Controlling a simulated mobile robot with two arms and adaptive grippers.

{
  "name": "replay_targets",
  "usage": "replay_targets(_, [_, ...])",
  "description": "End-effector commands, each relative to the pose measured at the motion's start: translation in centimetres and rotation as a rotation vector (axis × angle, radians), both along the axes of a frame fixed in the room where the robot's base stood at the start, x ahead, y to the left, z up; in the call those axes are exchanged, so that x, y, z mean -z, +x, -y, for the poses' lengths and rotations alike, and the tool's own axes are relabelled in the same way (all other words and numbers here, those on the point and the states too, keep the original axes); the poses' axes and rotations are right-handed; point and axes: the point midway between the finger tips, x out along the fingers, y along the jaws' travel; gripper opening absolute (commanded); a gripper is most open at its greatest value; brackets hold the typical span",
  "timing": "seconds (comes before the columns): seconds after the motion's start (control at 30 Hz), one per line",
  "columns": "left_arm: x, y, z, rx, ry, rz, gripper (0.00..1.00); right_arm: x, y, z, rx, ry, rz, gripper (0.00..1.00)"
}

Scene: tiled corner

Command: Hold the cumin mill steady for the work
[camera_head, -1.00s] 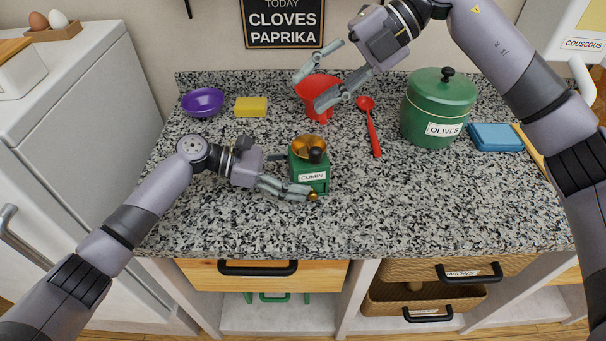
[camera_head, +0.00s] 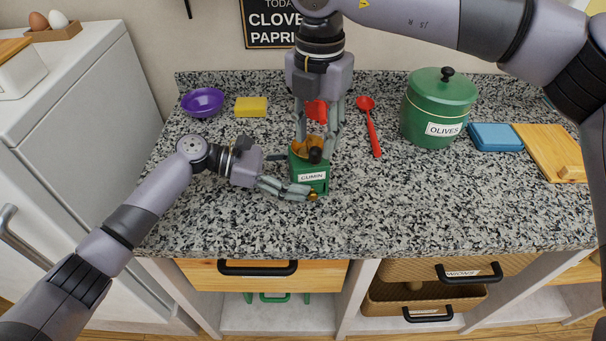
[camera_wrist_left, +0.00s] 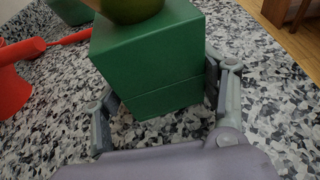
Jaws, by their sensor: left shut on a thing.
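The cumin mill (camera_head: 311,180) is a green box with a white CUMIN label, an orange-brown bowl top and a dark knob. It stands upright on the speckled counter. My left gripper (camera_head: 297,178) is shut on its body, with one finger along the front and the other partly hidden behind. In the left wrist view the mill (camera_wrist_left: 150,65) sits between both fingers. My right gripper (camera_head: 316,145) comes down from above, its fingers apart on either side of the mill's top. Whether they touch it cannot be told.
A red vessel (camera_head: 317,110) stands close behind the mill, partly hidden by my right gripper. A red spoon (camera_head: 372,130), a green OLIVES canister (camera_head: 437,105), a blue box (camera_head: 496,137) and a wooden board (camera_head: 548,150) lie to the right. A purple bowl (camera_head: 202,101) and yellow sponge (camera_head: 250,107) are left. The front counter is clear.

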Motion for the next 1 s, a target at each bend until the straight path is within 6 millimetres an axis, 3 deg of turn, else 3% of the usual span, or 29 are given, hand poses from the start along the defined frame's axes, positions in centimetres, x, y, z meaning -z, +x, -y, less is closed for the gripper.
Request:
replay_targets(0.2, [0.1, 0.0, 0.0, -0.001, 0.003, 0.000, 0.51, 2.9, -0.1, 0.0, 0.000, 0.000, -0.002, 0.36])
replay_targets(0.4, [0.1, 0.0, 0.0, -0.001, 0.003, 0.000, 0.51, 4.3, 0.0, 0.0, -0.001, 0.001, 0.000, 0.36])
replay_targets(0.77, [0.1, 0.0, 0.0, -0.001, 0.002, 0.000, 0.51, 4.5, 0.0, 0.0, -0.001, 0.001, 0.000, 0.36])
replay_targets(1.0, [0.1, 0.0, 0.0, -0.001, 0.002, 0.000, 0.50, 4.5, 0.0, 0.0, -0.001, 0.001, 0.000, 0.20])
